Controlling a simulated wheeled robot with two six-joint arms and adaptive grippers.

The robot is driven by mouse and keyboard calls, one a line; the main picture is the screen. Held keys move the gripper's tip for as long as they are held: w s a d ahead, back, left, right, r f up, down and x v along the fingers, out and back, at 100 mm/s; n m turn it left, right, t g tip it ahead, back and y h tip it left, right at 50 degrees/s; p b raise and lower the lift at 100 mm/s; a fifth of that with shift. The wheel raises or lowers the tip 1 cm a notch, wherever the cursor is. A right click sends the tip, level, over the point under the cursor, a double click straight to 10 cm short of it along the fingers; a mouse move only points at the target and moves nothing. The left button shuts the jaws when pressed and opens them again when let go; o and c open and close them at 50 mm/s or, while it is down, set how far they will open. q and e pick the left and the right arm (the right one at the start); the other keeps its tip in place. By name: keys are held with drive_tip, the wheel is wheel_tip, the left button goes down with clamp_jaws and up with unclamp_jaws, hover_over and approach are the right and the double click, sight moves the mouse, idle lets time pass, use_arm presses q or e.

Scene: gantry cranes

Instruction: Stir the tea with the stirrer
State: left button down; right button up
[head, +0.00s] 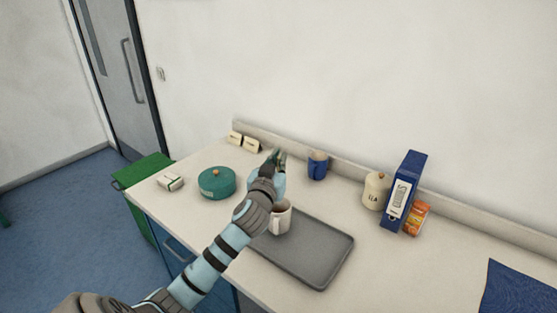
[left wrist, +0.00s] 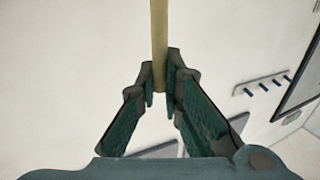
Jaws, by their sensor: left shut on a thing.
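A white mug (head: 282,219) with dark tea in it stands on the grey tray (head: 318,262), just right of my left arm. My left gripper (head: 279,156) is beyond the mug, toward the back of the counter. In the left wrist view, its fingers (left wrist: 160,88) are shut on the stirrer (left wrist: 159,40), a thin tan stick. The stirrer runs from between the fingertips to the top edge of that view. It cannot be made out in the head view. My right gripper is not in view.
A teal round pot (head: 217,183) and a small white box (head: 170,182) stand left of my arm. A blue cup (head: 318,165) is near the back ledge. The front-right counter is mostly clear.

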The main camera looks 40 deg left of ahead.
use_arm(q)
wheel_tip(320, 180, up, 6)
drive_tip(key=p, duration=0.5)
drive_tip(key=shift+f, duration=0.5)
